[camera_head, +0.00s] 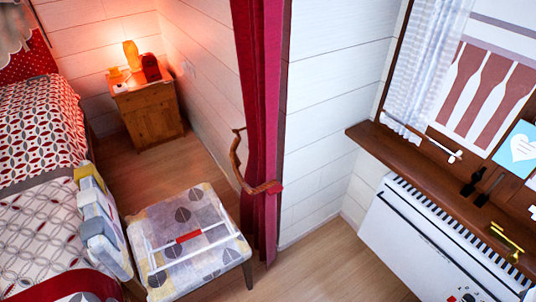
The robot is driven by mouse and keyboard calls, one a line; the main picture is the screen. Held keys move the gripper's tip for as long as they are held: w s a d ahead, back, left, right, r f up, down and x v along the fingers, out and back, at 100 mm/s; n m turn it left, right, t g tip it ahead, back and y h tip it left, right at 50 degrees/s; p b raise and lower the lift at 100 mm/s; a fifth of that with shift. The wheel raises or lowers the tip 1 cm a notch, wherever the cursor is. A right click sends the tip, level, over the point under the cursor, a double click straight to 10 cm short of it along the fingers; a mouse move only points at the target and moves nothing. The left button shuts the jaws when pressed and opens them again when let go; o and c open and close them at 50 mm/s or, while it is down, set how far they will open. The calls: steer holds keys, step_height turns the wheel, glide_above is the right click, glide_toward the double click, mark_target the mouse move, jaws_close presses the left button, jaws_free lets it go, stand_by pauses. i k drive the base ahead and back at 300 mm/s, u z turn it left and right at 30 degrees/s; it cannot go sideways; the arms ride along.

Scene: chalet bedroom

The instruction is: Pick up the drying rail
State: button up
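A white rail-like frame of thin bars with a red middle piece (188,237) lies on the patterned seat of a stool (190,205) at the lower centre. It looks like the drying rail. The stool stands between the bed and the red curtain. A thin white rod (405,128) with a knob-like end also shows by the window sill at the right; I cannot tell what it is. My gripper is not in view.
A wooden nightstand (150,115) stands behind. The red curtain (265,110) hangs beside the stool. A white radiator (430,250) sits under the sill (440,170). Bare floor (325,270) lies between stool and radiator.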

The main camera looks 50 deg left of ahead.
mark_target(180, 240)
steer(key=u, duration=2.25)
steer(key=k, duration=0.55)
steer(key=u, duration=0.45)
steer(key=i, duration=1.7)
steer(key=z, duration=0.5)
